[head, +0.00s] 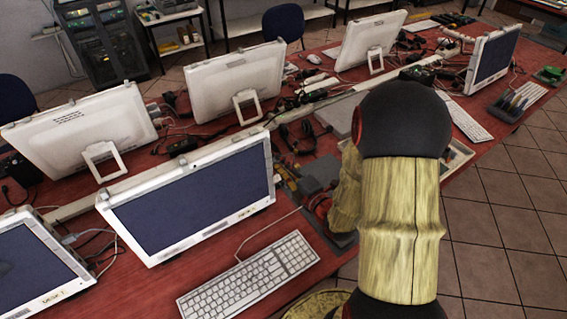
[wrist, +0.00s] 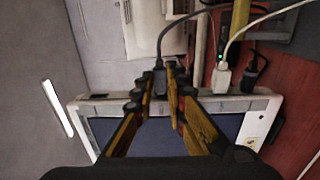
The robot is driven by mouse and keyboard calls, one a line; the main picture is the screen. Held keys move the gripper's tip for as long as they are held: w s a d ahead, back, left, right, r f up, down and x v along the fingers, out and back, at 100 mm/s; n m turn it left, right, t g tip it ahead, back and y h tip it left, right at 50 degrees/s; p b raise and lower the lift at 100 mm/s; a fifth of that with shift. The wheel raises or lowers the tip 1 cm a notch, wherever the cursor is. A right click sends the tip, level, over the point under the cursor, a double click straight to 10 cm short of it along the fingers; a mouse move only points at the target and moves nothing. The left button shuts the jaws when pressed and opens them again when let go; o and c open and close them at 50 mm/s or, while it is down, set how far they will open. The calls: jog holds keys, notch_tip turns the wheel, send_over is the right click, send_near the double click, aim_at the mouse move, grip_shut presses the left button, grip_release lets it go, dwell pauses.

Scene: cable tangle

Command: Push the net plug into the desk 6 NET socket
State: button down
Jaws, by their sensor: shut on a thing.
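My gripper (wrist: 158,92) shows in the wrist view with its wooden fingers closed around a small dark plug (wrist: 160,80). A dark cable (wrist: 172,26) runs up from this plug and bends right. I take it for the net plug, but no marking on it is readable. The fingers and plug overlap the top edge of a white-framed monitor (wrist: 93,101) in the picture; whether they touch it is unclear. I cannot make out the desk 6 NET socket in either view. In the head view my own arm hides the gripper and the plug.
A white plug (wrist: 222,77) on a pale cable and a black plug (wrist: 251,76) lie right of my gripper. The red table (head: 235,225) holds several monitors, a keyboard (head: 248,277) and tangled cables. Tiled floor (head: 490,215) is open at the right.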

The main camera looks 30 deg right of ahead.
jog(key=shift+a, duration=0.25)
jog(key=c, duration=1.7)
grip_release()
jog(key=shift+s, duration=0.15)
jog(key=s, duration=1.1)
jog(key=shift+s+r, duration=0.35)
jog(key=shift+r, duration=0.05)
